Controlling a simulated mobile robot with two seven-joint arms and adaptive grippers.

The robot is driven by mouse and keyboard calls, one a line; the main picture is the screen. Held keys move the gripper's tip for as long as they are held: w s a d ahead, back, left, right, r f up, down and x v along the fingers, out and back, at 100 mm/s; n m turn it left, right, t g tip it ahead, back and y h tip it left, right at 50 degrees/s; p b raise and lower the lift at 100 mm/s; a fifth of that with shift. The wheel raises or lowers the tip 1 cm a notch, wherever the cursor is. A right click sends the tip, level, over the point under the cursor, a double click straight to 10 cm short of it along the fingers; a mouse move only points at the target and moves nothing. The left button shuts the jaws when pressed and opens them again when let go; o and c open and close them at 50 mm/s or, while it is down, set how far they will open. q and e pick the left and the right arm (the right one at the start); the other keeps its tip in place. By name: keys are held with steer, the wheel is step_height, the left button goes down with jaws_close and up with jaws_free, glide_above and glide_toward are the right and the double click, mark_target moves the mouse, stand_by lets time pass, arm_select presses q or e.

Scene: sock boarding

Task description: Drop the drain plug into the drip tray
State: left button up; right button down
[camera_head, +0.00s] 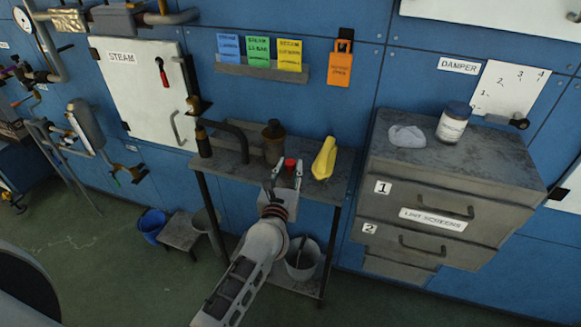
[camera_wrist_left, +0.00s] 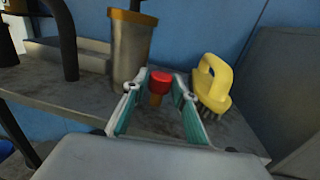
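The drain plug appears to be the small red-capped piece (camera_head: 290,164) with a brownish lower part, at the bench's front; it also shows in the left wrist view (camera_wrist_left: 160,80). My left gripper (camera_head: 285,167) reaches the bench from the front. In the left wrist view its fingers (camera_wrist_left: 161,88) are spread on both sides of the plug, with gaps visible; it looks open. I cannot tell how the plug's lower end rests. A low grey block or tray (camera_wrist_left: 90,55) lies behind, left of the canister; I cannot tell whether it is the drip tray. My right gripper is out of view.
A grey metal bench (camera_head: 232,172) carries a tall canister (camera_head: 273,143) and a yellow-handled brush (camera_head: 324,158) close to the gripper. A bent dark pipe (camera_head: 228,127) stands left. A pale bucket (camera_head: 302,258) sits below. Lint-screen drawers (camera_head: 440,215) stand right.

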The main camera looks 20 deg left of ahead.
arm_select(q)
jaws_close()
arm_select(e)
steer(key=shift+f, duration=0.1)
arm_select(q)
steer(key=shift+r, duration=0.1)
